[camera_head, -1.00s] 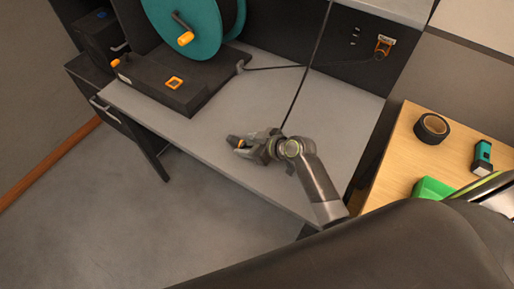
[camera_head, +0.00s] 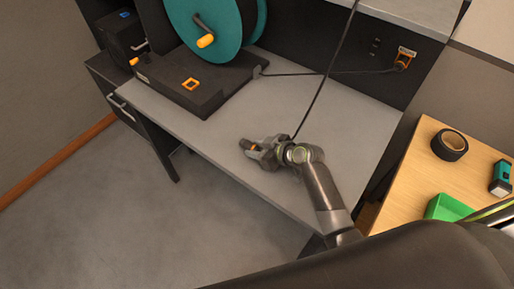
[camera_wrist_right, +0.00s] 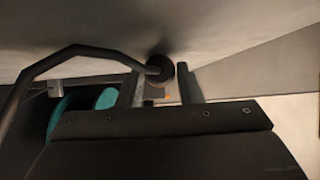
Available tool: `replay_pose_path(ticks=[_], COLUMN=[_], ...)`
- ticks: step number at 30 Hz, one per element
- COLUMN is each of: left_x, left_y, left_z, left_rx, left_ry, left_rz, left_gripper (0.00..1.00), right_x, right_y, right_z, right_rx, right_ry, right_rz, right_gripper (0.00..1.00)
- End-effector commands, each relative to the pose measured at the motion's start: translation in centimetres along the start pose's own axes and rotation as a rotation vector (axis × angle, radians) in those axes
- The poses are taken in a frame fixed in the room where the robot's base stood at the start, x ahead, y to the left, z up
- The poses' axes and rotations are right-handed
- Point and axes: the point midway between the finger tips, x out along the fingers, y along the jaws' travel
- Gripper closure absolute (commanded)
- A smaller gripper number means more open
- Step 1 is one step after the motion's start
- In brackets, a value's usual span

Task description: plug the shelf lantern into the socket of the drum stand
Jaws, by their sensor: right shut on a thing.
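The drum stand (camera_head: 160,82) is a dark base on the grey desk, bearing a teal drum (camera_head: 208,20) with an orange-handled crank. An orange-framed square socket (camera_head: 190,84) is on its top. My right gripper (camera_head: 254,148) is shut on a dark plug (camera_head: 246,144) with an orange band, above the desk's front part, to the right of and nearer than the stand. In the right wrist view the plug's round black end (camera_wrist_right: 160,68) shows between the fingers, with a black cable (camera_wrist_right: 75,50) bending left. The lantern itself is not visible. My left gripper is out of view.
A black cord (camera_head: 325,85) runs upward past the shelf (camera_head: 415,14). Another cord joins the stand to an orange wall plug (camera_head: 404,60). A wooden table (camera_head: 430,160) at right holds a tape roll (camera_head: 450,145), a teal device (camera_head: 501,178) and a green tray (camera_head: 446,208).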

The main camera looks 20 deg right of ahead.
Motion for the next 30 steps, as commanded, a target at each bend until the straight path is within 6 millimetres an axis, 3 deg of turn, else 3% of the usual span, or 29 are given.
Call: replay_pose_path(ticks=[18,30], left_x=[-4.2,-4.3], left_y=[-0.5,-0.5], left_z=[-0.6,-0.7], left_rx=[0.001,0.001], left_ry=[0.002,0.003], left_rz=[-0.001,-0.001], left_gripper=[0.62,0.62], right_x=[-2.6,-2.8], right_y=[0.0,0.1], right_z=[-4.0,-4.2], right_rx=[-0.001,-0.001], right_ry=[0.0,0.0], right_rz=[0.001,0.001], right_gripper=[0.91,0.91])
